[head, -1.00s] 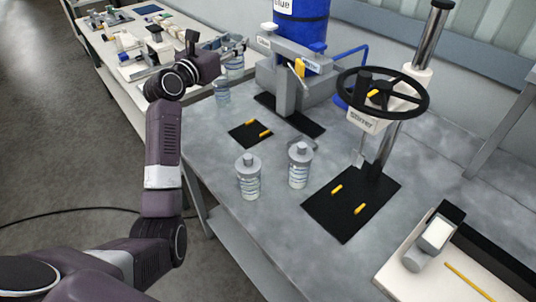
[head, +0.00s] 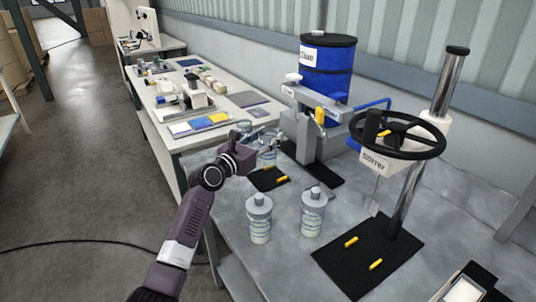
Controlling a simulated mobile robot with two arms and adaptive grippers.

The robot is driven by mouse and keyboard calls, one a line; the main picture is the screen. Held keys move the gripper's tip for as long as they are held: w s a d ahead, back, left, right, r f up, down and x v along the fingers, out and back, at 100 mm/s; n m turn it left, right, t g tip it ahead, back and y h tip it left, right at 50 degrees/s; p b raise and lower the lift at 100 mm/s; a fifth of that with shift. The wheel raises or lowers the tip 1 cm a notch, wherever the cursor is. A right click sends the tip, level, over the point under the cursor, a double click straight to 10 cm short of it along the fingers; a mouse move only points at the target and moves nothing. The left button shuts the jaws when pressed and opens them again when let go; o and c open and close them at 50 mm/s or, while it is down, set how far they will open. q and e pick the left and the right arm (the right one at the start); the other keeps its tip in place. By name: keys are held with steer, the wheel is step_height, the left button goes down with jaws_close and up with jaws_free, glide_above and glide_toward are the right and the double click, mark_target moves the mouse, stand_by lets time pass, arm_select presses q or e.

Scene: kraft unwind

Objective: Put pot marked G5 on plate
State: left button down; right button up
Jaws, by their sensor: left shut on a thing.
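My left gripper (head: 268,140) is at the far left part of the grey bench, shut on a pale pot (head: 268,158) with a banded label. The fingers partly hide the pot's top, and I cannot tell if it touches the bench. Two similar grey-lidded pots, a left one (head: 259,222) and a right one (head: 312,214), stand upright nearer the front. No pot marking is readable, so I cannot tell which is G5. A small black plate (head: 262,180) with a yellow stop lies just in front of the held pot. A larger black plate (head: 350,268) with two yellow stops lies under the stirrer. My right gripper is out of view.
The blue glue drum (head: 327,72) and its grey dispenser (head: 306,125) stand behind the small plate. The stirrer (head: 374,160), with its black handwheel and post, stands at the right. Another table (head: 178,140) with cards and tools is at back left. Bench between pots and stirrer plate is clear.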

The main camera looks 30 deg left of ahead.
mark_target(263, 156)
arm_select(q)
steer(key=shift+f, duration=0.8)
step_height(263, 156, down, 3)
steer(key=shift+r+b, duration=0.1)
steer(key=shift+b, duration=0.6)
steer(key=shift+f, duration=0.45)
steer(key=shift+f, duration=0.15)
steer(key=c, duration=1.2)
jaws_free()
